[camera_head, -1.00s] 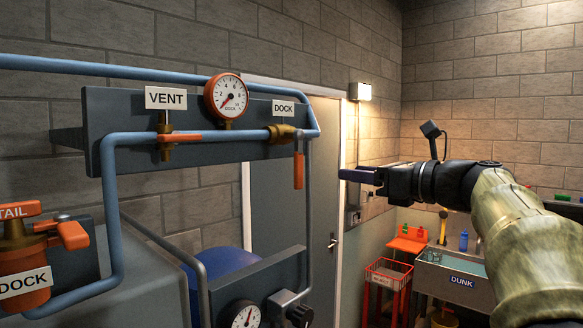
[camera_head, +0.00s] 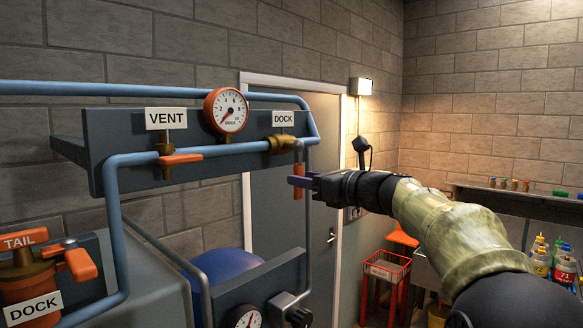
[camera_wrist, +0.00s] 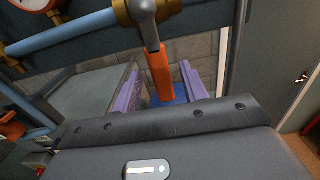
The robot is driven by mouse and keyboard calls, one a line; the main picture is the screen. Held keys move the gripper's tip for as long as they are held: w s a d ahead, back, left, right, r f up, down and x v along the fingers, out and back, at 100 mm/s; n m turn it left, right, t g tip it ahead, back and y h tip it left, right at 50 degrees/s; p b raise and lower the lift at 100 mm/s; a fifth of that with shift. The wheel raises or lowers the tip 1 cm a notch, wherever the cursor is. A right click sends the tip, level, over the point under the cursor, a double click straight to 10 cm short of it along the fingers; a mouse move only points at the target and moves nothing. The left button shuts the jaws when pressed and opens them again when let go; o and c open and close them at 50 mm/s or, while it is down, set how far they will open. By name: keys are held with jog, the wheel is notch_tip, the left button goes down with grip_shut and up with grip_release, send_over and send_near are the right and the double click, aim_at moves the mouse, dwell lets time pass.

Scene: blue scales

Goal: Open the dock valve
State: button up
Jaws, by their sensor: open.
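The dock valve (camera_head: 282,144) is a brass body on the blue pipe under the DOCK label (camera_head: 283,119). Its orange handle (camera_head: 298,188) hangs straight down. My gripper (camera_head: 293,181) is at the handle, with a finger crossing in front of it. In the wrist view, the purple fingers of my gripper (camera_wrist: 162,88) are apart, and the orange handle (camera_wrist: 160,72) stands between them in the picture. The grey stem joins the handle to the brass valve (camera_wrist: 150,8). I cannot tell whether either finger touches the handle.
A vent valve (camera_head: 166,160) with a level orange handle sits to the left on the same panel. A round gauge (camera_head: 226,110) is above the pipe. A vertical blue pipe (camera_head: 308,215) runs down close beside the dock handle. A grey door (camera_head: 275,222) is behind.

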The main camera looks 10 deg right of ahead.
jog(key=p+x, duration=0.1)
jog(key=x, duration=0.3)
jog(key=shift+w+a+p, duration=0.15)
jog(key=shift+w+p, duration=0.1)
jog(key=shift+p, duration=0.05)
grip_shut()
